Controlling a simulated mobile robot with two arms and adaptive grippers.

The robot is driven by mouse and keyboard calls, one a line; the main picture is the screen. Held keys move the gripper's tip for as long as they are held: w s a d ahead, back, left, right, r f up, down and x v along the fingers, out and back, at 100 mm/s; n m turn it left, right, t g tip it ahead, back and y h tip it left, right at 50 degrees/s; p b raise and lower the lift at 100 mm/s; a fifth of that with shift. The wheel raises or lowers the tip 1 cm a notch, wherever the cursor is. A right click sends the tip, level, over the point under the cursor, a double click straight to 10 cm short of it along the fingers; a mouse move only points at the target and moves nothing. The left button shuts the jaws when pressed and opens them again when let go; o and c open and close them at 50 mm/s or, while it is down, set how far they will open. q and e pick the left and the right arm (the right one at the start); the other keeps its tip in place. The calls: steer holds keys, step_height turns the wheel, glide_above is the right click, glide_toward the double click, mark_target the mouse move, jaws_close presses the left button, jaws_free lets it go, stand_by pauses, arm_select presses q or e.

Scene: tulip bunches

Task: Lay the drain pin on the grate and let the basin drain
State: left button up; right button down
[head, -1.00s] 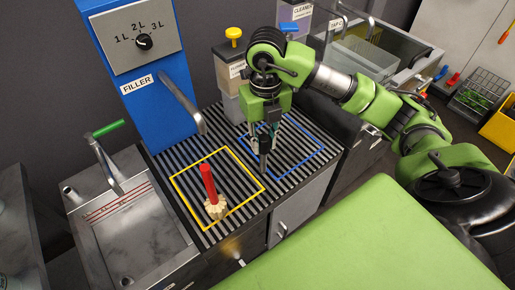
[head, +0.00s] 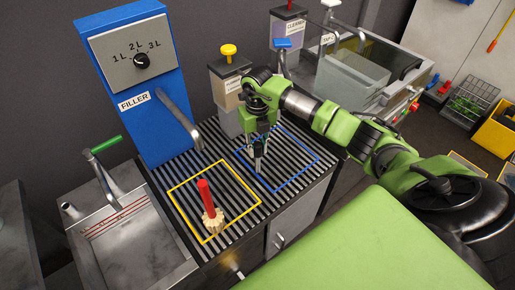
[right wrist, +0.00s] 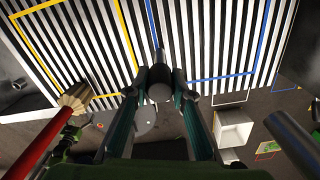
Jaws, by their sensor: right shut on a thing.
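My right gripper (head: 257,150) is over the striped grate, near the left edge of the blue outlined square (head: 311,170). It is shut on a small dark and grey pin (right wrist: 160,92), seen end-on between the fingers in the right wrist view; I take it to be the drain pin. In the head view its grey lower end (head: 257,167) points down close to the grate (head: 196,157); I cannot tell whether it touches. A steel basin (head: 135,245) with a green-handled tap (head: 105,145) is at the left. My left gripper is out of view.
A red-handled brush-like tool (head: 206,197) stands in the yellow outlined square (head: 254,190), left of my gripper. The blue filler (head: 152,125) and its spout (head: 180,120) rise behind. Canisters (head: 229,85) and a clear tank (head: 350,75) stand behind. The blue square's right side is clear.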

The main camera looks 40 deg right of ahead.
steer(key=shift+f, duration=0.55)
steer(key=shift+f, duration=0.15)
steer(key=c, duration=1.8)
jaws_free()
steer(key=shift+o, duration=0.2)
